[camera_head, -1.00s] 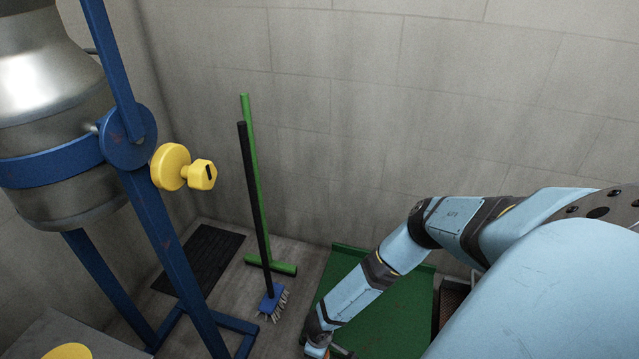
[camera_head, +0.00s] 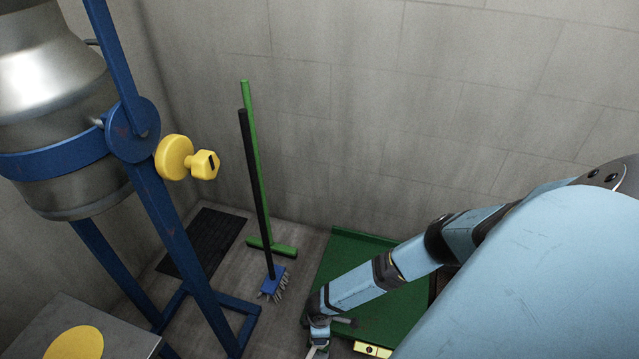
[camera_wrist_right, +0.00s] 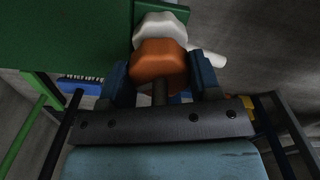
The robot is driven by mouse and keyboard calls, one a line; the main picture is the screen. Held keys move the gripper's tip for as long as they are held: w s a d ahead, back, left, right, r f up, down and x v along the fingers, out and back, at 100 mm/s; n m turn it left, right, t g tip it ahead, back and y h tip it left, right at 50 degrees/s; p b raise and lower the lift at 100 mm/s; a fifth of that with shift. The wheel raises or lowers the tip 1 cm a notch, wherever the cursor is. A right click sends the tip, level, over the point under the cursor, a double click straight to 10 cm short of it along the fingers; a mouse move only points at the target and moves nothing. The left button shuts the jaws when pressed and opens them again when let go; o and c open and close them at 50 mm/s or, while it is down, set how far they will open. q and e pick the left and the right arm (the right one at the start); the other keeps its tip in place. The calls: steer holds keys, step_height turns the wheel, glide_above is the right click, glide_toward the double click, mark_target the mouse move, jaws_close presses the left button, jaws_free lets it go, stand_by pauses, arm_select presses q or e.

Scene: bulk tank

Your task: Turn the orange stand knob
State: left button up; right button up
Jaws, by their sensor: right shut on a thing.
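In the right wrist view, the orange knob (camera_wrist_right: 158,62) is a lobed piece between the two dark blue fingers of my right gripper (camera_wrist_right: 161,74). The gripper is shut on it. A similar white knob (camera_wrist_right: 160,27) sits just past the orange one, with a white bar (camera_wrist_right: 207,57) to its right. In the head view, my right gripper (camera_head: 319,345) is low at the bottom edge, pointing down beside the green surface. The orange knob cannot be made out there. My left gripper is not in view.
A blue stand (camera_head: 172,235) holds a metal tank (camera_head: 55,90) and carries a yellow knob (camera_head: 187,159) at the left. A black-handled brush (camera_head: 257,195) and a green-handled tool (camera_head: 250,130) lean on the wall. A green surface (camera_head: 345,255) lies beneath my right arm.

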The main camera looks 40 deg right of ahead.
steer(key=n, duration=0.4)
steer(key=shift+n, duration=0.3)
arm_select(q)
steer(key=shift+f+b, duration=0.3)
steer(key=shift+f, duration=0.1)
arm_select(e)
steer(key=n, duration=0.4)
steer(key=shift+s, duration=0.1)
steer(key=o, duration=0.9)
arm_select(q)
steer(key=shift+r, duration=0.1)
arm_select(e)
steer(key=shift+r, duration=0.1)
arm_select(q)
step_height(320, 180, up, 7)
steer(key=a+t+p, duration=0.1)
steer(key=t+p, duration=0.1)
steer(key=p, duration=0.4)
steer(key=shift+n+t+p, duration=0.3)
arm_select(e)
step_height(320, 180, up, 14)
steer(key=shift+f, duration=0.15)
